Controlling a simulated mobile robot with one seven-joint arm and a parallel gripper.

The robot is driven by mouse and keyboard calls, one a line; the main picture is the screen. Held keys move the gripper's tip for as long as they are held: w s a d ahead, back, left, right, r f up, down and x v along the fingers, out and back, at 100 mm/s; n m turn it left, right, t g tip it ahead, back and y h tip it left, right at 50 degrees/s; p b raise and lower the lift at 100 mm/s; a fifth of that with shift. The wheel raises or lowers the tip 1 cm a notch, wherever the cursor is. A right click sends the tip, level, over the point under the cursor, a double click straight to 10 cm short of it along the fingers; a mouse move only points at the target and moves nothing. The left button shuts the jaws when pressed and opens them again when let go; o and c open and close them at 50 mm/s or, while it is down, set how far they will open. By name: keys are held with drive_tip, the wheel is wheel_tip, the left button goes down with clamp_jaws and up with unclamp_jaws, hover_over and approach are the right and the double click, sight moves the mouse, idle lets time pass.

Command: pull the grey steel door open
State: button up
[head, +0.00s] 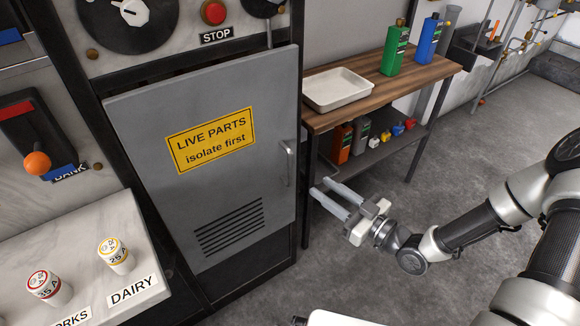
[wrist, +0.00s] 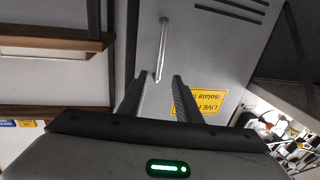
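The grey steel door (head: 150,130) carries a yellow "LIVE PARTS isolate first" sign and a louvred vent low down. In the head view its upright bar handle (head: 288,163) is near the right edge. My gripper (head: 319,187) is to the right of the handle and a little lower, open and empty, its fingers pointing left towards the door. In the wrist view the door (wrist: 215,60) fills the upper right. The handle (wrist: 162,48) lies ahead of my open fingers (wrist: 160,78), in line with the gap between them and not gripped.
A wooden bench (head: 385,88) right of the door bears a white tray (head: 338,90), a green bottle (head: 394,50) and a blue bottle (head: 426,38). Its lower shelf holds small containers. A marble ledge (head: 125,270) with fuses is at lower left. The floor by my gripper is clear.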

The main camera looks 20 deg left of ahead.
drive_tip(key=b, duration=0.1)
hover_over(290, 183)
drive_tip(key=shift+w+a, duration=0.1)
drive_tip(key=shift+w, duration=0.3)
clamp_jaws()
